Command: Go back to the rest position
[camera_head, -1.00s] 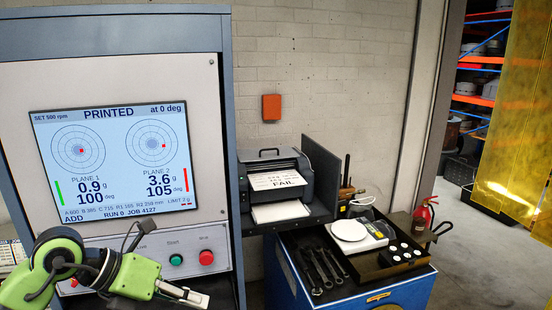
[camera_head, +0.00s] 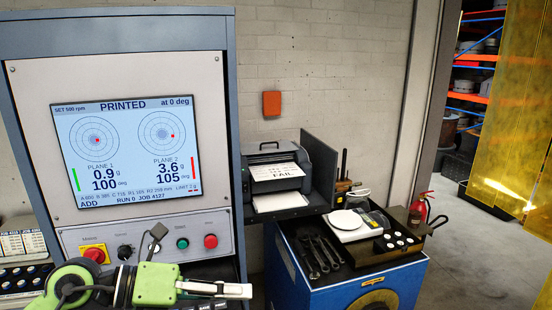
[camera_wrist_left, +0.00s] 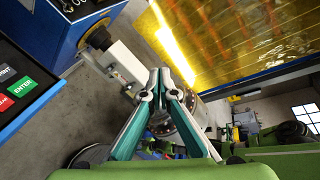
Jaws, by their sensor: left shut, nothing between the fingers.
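My left gripper (camera_head: 222,289) is in front of the balancing machine's cabinet (camera_head: 225,120), below its row of buttons. Its fingers point right and it is shut and empty. In the left wrist view the closed fingers (camera_wrist_left: 160,75) meet at their tips with nothing between them. The screen (camera_head: 127,150) on the cabinet reads PRINTED, with plane 1 at 0.9 g and plane 2 at 3.6 g. My right gripper does not show in the head view.
A printer (camera_head: 275,175) with a FAIL sheet stands right of the cabinet. A blue tool cart (camera_head: 345,296) carries wrenches (camera_head: 318,252), a white scale (camera_head: 347,222) and a black tray (camera_head: 412,252). A fire extinguisher (camera_head: 420,208) stands behind. Yellow curtain strips (camera_head: 512,110) hang at right.

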